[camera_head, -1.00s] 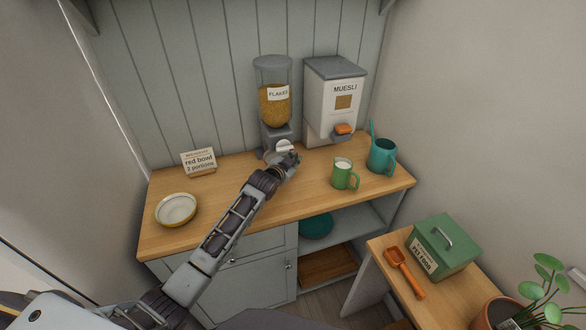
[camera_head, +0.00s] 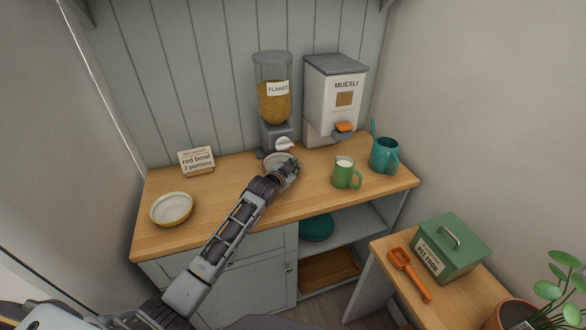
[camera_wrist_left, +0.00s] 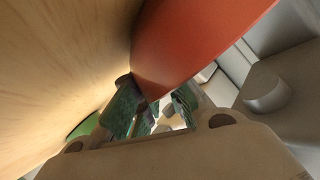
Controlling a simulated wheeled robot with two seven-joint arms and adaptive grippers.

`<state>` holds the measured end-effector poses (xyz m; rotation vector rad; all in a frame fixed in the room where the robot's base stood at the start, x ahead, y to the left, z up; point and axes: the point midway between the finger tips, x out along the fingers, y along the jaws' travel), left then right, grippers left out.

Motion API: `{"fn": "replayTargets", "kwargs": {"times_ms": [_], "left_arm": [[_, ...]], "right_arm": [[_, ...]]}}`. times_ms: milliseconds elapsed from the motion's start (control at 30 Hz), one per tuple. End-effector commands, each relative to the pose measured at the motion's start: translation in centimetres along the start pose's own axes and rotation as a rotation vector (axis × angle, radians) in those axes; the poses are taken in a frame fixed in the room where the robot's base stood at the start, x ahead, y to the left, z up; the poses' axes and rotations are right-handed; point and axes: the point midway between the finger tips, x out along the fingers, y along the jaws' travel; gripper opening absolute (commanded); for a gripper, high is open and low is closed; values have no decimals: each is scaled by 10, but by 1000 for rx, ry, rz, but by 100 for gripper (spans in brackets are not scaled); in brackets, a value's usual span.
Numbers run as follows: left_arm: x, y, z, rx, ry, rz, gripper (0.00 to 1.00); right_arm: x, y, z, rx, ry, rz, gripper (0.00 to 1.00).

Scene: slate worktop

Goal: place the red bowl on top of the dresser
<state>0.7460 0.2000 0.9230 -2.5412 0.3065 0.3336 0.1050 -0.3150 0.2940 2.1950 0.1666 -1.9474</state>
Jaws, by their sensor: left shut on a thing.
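The red bowl (camera_wrist_left: 195,40) shows in the left wrist view as a large red-orange curved wall beside the fingertips. In the head view only part of the bowl (camera_head: 273,157) shows, a pale inside and rim partly hidden behind my gripper, below the flakes dispenser's spout. My left gripper (camera_head: 288,168) is shut on the bowl at its right side; it also shows in the left wrist view (camera_wrist_left: 155,105). The dresser (camera_head: 235,190) has a wooden top over grey doors and open shelves. I cannot tell whether the bowl touches the top. My right gripper is not in view.
The flakes dispenser (camera_head: 274,100) and muesli dispenser (camera_head: 332,100) stand at the back. A yellow-rimmed bowl (camera_head: 171,209) and a card (camera_head: 197,161) are at left. The dresser top between is clear.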

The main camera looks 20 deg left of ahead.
Motion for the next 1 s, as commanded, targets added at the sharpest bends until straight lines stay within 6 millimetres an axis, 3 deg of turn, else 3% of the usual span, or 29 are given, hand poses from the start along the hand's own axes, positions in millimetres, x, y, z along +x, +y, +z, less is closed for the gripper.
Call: {"fn": "replayTargets", "kwargs": {"times_ms": [300, 333, 400, 1000], "left_arm": [[1, 1, 1, 1, 2, -1, 0], [1, 1, 2, 0, 1, 0, 15], [1, 1, 2, 0, 1, 0, 22], [-7, 0, 0, 1, 1, 0, 22]], "right_arm": [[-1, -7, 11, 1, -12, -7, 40], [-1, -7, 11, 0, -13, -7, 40], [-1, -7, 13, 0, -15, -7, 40], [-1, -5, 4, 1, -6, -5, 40]]}}
